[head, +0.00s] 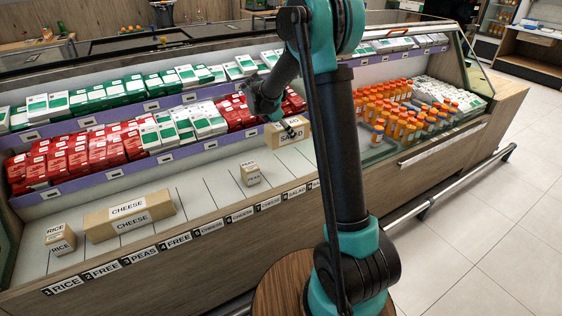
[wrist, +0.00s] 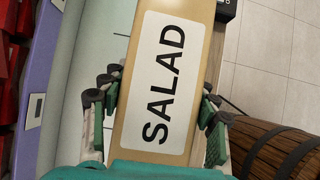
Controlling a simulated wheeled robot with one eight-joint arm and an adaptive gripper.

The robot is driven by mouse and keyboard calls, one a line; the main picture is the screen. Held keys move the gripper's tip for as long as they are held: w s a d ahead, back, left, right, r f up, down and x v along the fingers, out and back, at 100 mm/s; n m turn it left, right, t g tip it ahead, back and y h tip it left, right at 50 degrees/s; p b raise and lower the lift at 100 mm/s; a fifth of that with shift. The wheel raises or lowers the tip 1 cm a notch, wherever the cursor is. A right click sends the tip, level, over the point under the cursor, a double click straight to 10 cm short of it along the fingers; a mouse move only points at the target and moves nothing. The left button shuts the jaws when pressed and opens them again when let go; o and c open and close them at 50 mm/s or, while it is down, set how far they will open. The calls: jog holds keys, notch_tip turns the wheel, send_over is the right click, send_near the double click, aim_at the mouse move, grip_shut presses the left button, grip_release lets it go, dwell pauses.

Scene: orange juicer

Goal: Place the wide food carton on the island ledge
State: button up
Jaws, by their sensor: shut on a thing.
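A tan carton labelled SALAD (wrist: 165,80) fills the middle of the wrist view. My gripper (wrist: 160,105) has a finger along each of its long sides and is shut on it. In the head view the same carton (head: 286,138) is at the end of my arm, over the back part of the white ledge (head: 205,190), partly behind my gripper (head: 289,127). I cannot tell whether its underside touches the ledge. A long CHEESE carton (head: 128,216) lies at the ledge's left part.
A small PEAS carton (head: 251,174) stands mid-ledge, and a RICE carton (head: 60,239) at the left end. Red and green-white boxes fill the shelves behind. Orange bottles (head: 400,108) stand at right. Ledge slots around the PEAS carton are bare.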

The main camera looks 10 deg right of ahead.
notch_tip(320, 180, down, 14)
jog(key=shift+f, duration=0.1)
dwell(0.4)
jog(key=o, duration=1.3)
